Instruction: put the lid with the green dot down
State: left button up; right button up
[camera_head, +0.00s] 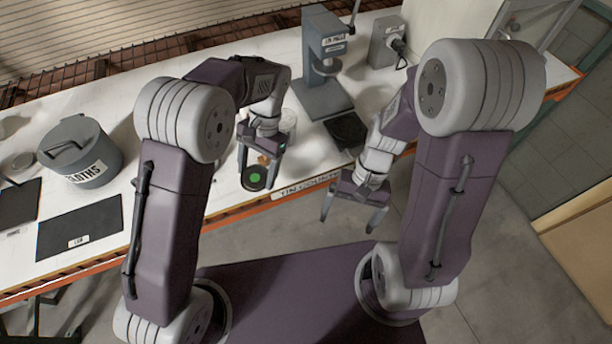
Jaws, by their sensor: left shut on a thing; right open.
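The lid with the green dot (255,179) is a dark round disc near the front edge of the white bench. My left gripper (258,172) points down over it and is shut on the lid, by what looks like an orange-brown part on its top. I cannot tell whether the lid touches the bench. My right gripper (347,222) is open and empty, its fingers in front of the bench edge. A dark mat labelled "LID" (80,222) lies bare on the bench at the left.
A grey lidded bin marked "CLOTHS" (88,170) stands behind the mat. A grey press-like stand (318,70) is at the back, with a dark square mat (347,131) before it. A grey box (386,44) stands further right. Bench between bin and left gripper is mostly clear.

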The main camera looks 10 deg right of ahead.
pick_arm(q)
jog(key=shift+w+f, duration=0.1)
jog(key=shift+w, duration=0.05)
pick_arm(e)
jog(key=a+m+g+y, duration=0.2)
jog(key=a+m+y, duration=0.3)
jog(key=a+y, duration=0.1)
pick_arm(q)
jog(key=shift+d, duration=0.1)
pick_arm(e)
jog(key=m+t+y, duration=0.9)
jog(key=m, duration=0.1)
send_near(266, 177)
jog(key=x, duration=1)
jog(key=shift+s+f, duration=0.1)
jog(key=shift+f, duration=0.05)
jog(key=c, duration=1.4)
pick_arm(q)
jog(key=o, duration=1.4)
jog(key=shift+c, duration=0.2)
